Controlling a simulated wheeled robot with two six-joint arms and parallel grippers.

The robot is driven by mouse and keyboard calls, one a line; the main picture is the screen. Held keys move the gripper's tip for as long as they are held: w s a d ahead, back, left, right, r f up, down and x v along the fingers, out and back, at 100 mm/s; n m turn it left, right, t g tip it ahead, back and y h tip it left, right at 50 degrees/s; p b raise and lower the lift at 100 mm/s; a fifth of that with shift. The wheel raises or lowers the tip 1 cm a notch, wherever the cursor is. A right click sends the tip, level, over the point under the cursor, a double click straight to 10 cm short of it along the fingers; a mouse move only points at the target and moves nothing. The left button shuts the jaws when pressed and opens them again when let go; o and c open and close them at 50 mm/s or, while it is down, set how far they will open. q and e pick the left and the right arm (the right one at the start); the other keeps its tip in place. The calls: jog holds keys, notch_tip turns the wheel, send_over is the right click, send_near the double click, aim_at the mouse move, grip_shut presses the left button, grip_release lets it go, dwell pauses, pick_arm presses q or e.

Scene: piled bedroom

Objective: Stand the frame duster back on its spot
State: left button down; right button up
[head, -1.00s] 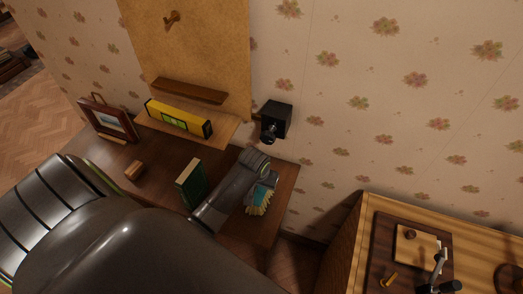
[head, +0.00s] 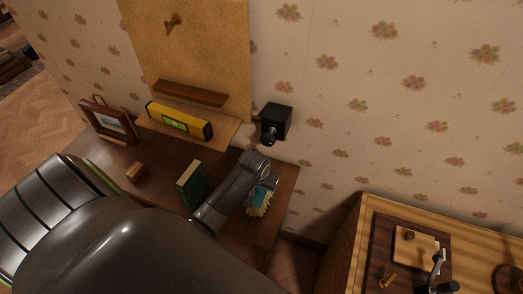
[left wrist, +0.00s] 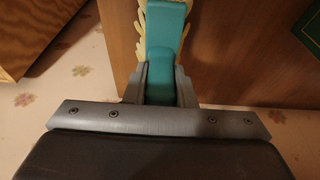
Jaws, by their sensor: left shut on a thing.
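The frame duster has a teal body (head: 262,193) and pale yellow bristles. My left gripper (head: 266,181) is shut on it above the right end of the brown desk (head: 285,190). In the head view the bristles point down toward the desk; I cannot tell whether they touch it. In the left wrist view the duster (left wrist: 164,35) runs away from between the two grey fingers (left wrist: 160,88), with bristles along both sides. Part of it is hidden by the gripper. My right gripper is not in view.
A green book (head: 191,187) stands just left of my left forearm. A black wall fixture (head: 275,122) is behind. A wooden cabinet (head: 345,235) stands at right.

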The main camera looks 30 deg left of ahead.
aim_at(259, 196)
pick_arm(q)
jog(key=shift+f+b, duration=0.45)
jog(key=shift+f, duration=0.55)
jog(key=c, duration=1.1)
grip_release()
jog(key=shift+r, duration=0.1)
jog(key=p+v, duration=0.3)
jog(key=shift+s+r, duration=0.1)
jog(key=shift+r, duration=0.15)
jog(key=shift+v, duration=2.2)
